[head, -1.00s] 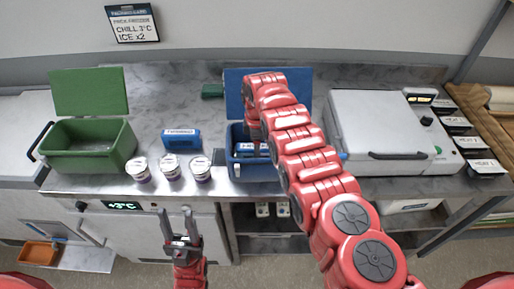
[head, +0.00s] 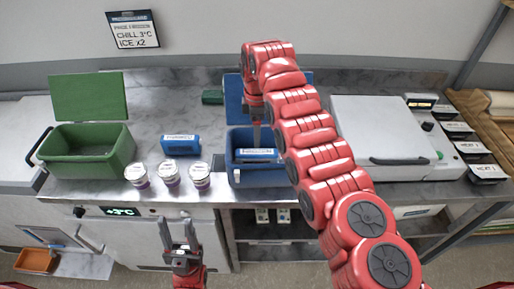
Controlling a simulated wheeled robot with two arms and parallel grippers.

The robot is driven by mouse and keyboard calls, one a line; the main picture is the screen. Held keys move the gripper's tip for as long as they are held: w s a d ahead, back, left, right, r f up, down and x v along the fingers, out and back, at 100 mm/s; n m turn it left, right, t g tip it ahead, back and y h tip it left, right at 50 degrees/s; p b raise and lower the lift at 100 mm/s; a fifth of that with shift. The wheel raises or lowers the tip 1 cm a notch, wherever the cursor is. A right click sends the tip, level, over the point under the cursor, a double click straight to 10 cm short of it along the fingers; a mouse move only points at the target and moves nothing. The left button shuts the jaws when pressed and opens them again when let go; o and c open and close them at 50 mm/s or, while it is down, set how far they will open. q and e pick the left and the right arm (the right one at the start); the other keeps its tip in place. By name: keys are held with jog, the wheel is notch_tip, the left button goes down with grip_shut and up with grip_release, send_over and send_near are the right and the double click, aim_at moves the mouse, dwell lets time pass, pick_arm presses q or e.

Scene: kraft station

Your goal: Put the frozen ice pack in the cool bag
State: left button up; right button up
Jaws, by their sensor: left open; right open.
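A blue open box (head: 236,177), which looks like the cool bag, stands at the middle of the counter, its lid raised behind it. A blue labelled pack (head: 257,155) lies inside it. Another blue labelled pack (head: 181,145) lies on the counter to the left; the labels are too small to read surely. My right gripper (head: 256,135) points down over the blue box, open, above the pack inside and partly hidden by its arm. My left gripper (head: 178,222) is open and empty in front of the counter edge.
A green open box (head: 92,165) stands at the left. Three lidded cups (head: 169,174) stand near the front edge. A grey lidded unit (head: 380,130) is right of the blue box, with several black containers (head: 480,150) beyond. A small dark green block (head: 212,97) lies at the back.

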notch_tip(320, 180, up, 2)
jog(key=shift+s+r, duration=0.1)
jog(key=shift+r, duration=0.1)
dwell(0.4)
